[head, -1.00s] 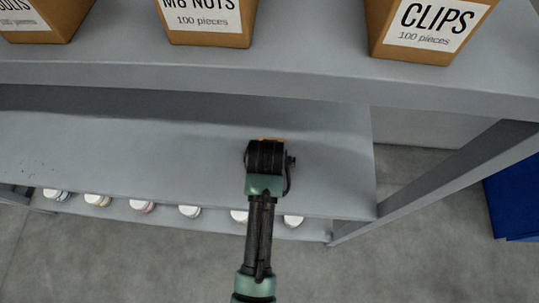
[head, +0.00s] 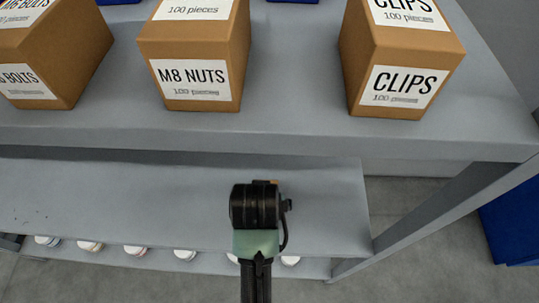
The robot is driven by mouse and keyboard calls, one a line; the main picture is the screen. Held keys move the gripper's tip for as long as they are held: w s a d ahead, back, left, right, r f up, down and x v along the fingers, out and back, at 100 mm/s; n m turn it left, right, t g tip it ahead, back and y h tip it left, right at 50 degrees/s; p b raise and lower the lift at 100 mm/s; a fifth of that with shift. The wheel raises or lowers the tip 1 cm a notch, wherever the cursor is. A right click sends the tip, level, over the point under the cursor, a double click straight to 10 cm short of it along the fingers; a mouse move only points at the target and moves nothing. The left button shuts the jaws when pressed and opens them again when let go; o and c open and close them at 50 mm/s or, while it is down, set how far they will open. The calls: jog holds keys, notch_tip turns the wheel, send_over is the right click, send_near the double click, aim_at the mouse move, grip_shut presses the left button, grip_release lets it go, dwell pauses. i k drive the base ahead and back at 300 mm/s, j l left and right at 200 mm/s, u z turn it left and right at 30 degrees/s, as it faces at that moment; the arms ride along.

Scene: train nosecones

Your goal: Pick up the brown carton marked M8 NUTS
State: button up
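The brown carton marked M8 NUTS (head: 205,45) stands upright on the grey upper shelf (head: 290,125), between two other cartons. Its white label faces me, and its top carries another label partly cut off by the frame edge. My arm's end (head: 255,205) is in front of the shelf, lower in the picture and a little right of the carton, apart from it. The gripper fingers are hidden behind the dark wrist housing, so I cannot see whether they are open or shut.
A carton marked CLIPS (head: 400,60) stands to the right and a carton marked BOLTS (head: 55,55) to the left, with gaps between. A lower shelf (head: 130,200) lies below, with several white-topped jars (head: 135,251) beneath. A shelf post (head: 430,220) and a blue object (head: 512,220) are at right.

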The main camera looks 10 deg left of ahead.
aim_at(195, 53)
jog(key=k, duration=1)
